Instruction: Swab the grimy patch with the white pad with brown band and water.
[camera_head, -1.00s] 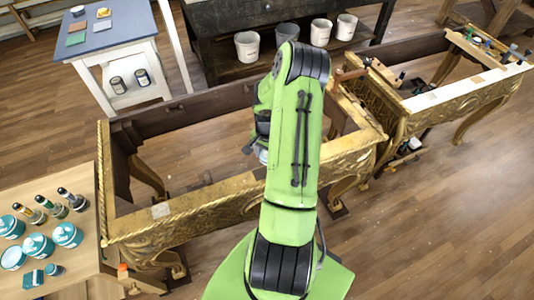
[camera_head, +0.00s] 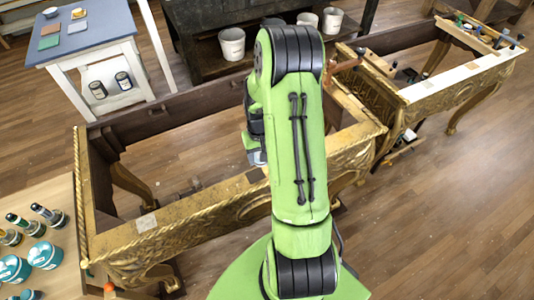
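The gilt console frame (camera_head: 200,226) stands in the middle, open-topped, with carved gold rails. A pale squarish patch (camera_head: 146,222) lies on its front rail toward the left. A darker patch (camera_head: 256,175) shows on the same rail beside my arm; I cannot tell which is the grimy one. A small round white piece with a darker edge (camera_head: 50,12) lies on the blue-topped table; it may be the banded pad. My gripper (camera_head: 256,157) is mostly hidden behind my green arm, above the console; its fingers cannot be made out. I cannot identify the water.
The blue-topped table (camera_head: 105,22) also bears green, grey and yellow pieces, with dark jars (camera_head: 123,81) below. Teal tins (camera_head: 45,255) and small bottles (camera_head: 48,215) stand on a wooden table at lower left. White buckets (camera_head: 232,44) sit on a dark bench. A second gilt frame (camera_head: 465,85) stands right.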

